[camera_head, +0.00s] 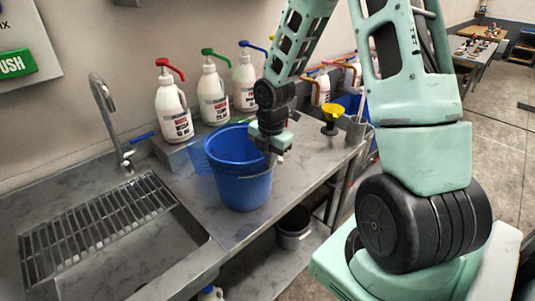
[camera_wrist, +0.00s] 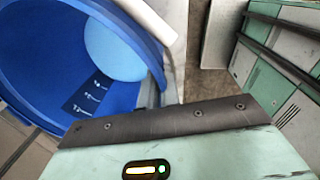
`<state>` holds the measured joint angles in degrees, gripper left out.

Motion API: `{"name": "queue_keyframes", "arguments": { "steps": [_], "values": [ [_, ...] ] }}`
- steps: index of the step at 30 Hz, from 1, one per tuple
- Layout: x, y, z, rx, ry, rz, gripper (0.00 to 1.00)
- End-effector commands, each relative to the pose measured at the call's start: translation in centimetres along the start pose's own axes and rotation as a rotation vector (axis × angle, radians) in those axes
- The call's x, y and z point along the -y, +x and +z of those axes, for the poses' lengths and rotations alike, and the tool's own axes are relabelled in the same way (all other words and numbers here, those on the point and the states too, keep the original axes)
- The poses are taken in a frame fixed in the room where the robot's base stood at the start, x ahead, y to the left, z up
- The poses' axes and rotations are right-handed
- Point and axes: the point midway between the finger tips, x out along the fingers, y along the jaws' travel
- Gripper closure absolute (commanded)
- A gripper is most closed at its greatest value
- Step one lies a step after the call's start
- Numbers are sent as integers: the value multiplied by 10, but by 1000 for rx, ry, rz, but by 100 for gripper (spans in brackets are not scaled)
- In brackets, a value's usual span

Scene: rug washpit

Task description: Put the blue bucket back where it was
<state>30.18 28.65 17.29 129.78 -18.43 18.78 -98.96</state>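The blue bucket (camera_head: 240,188) is upright at the counter, between the sink and the front edge; whether its base touches the top cannot be told. My gripper (camera_head: 271,158) is at the bucket's right rim, pointing down. Its fingertips are hidden, so whether they hold the rim is unclear. In the wrist view the open bucket (camera_wrist: 70,60) fills the left side, with dark marks and pale writing on its inner wall. A dark-edged teal part of my gripper covers the bottom of that view.
White pump bottles (camera_head: 174,108) with red, green and blue tops stand along the wall. A sink (camera_head: 130,240) with a rack and tap is at left. A yellow funnel (camera_head: 332,113) stands at right. A dark bucket (camera_head: 293,228) sits below the counter.

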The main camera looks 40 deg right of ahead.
Motion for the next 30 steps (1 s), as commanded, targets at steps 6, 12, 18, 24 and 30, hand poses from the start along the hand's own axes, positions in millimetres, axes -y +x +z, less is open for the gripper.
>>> {"name": "queue_keyframes", "arguments": {
  "steps": [6, 12, 18, 24, 30],
  "values": [
    [-2, -1, 1, 3, 0, 7, 100],
    [0, 2, 0, 0, 0, 1, 74],
    [0, 2, 0, 0, 0, 1, 74],
    [-1, -9, 1, 3, 1, 5, 74],
    [-1, -46, 2, 5, 4, 7, 74]
  ]
}}
